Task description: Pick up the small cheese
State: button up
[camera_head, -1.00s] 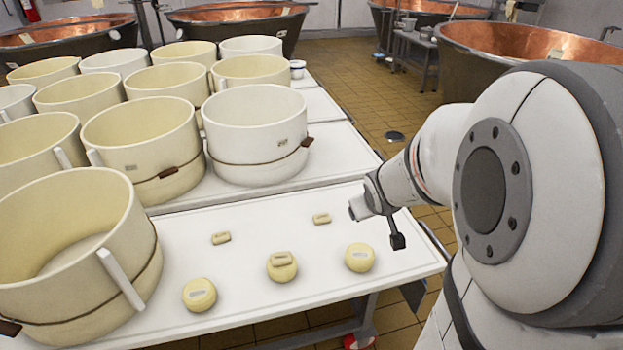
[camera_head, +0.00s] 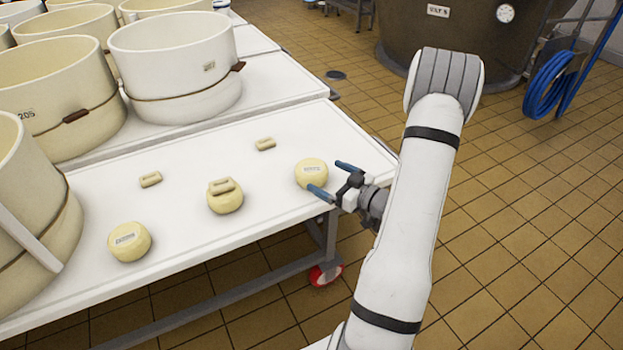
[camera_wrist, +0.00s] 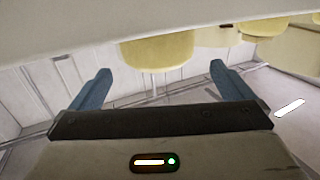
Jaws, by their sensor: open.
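Three small round yellow cheeses lie in a row on the white table (camera_head: 180,222). The right one (camera_head: 311,173) has a pale label on top. The middle one (camera_head: 225,200) carries a small oblong block (camera_head: 221,186), and the left one (camera_head: 129,241) is labelled too. My gripper (camera_head: 326,177) is open and empty, its blue fingers pointing left at the right cheese, the tips at its near edge. In the wrist view, which looks upside down, a yellow cheese (camera_wrist: 157,52) appears ahead between the open fingers (camera_wrist: 160,70); contact cannot be told.
Two small oblong blocks (camera_head: 150,179) (camera_head: 265,144) lie behind the cheeses. Large cream moulds (camera_head: 180,75) stand at the back and left. The table's right edge is close to my gripper. A dark vat (camera_head: 450,40) and blue hose (camera_head: 548,85) are beyond open tiled floor.

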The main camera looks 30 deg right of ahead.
aim_at(312, 170)
jog(key=x, duration=0.2)
jog(key=b+x, duration=0.1)
jog(key=x, duration=0.1)
jog(key=f+b+x, duration=0.1)
jog(key=shift+w+a, duration=0.1)
jog(key=shift+w, duration=0.3)
jog(key=shift+w+a+r, duration=0.1)
jog(key=shift+w+a, duration=0.05)
jog(key=shift+w, duration=0.3)
jog(key=shift+c, duration=0.6)
jog(key=c, duration=1.1)
notch_tip(312, 170, up, 10)
jog(key=p, duration=0.3)
jog(key=shift+p, duration=0.4)
